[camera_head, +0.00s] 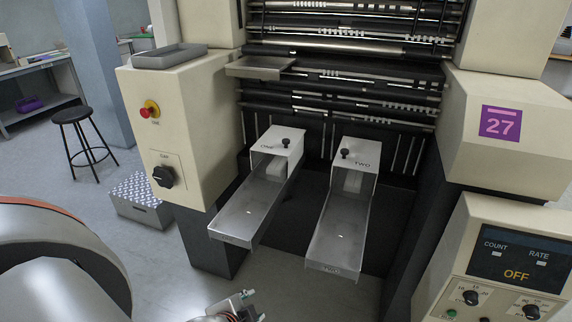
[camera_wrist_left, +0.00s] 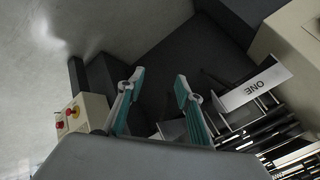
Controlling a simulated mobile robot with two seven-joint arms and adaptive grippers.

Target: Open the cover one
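Cover one (camera_head: 273,137) is a light grey lid with a dark knob (camera_head: 286,143), marked ONE, over the back end of the left metal chute (camera_head: 245,212). It looks closed. In the left wrist view, a plate marked ONE (camera_wrist_left: 255,88) shows upside down, right of my fingers. My left gripper (camera_head: 240,304) shows only partly at the bottom edge of the head view, in front of and below the chute. In the left wrist view its two teal-padded fingers (camera_wrist_left: 159,78) stand apart with nothing between them. My right gripper is not in view.
Cover two (camera_head: 362,158) sits over the right chute (camera_head: 338,228), with a gap between the chutes. The machine's cream housing with a red button (camera_head: 150,108) stands at left. A control panel reading OFF (camera_head: 517,274) is at lower right.

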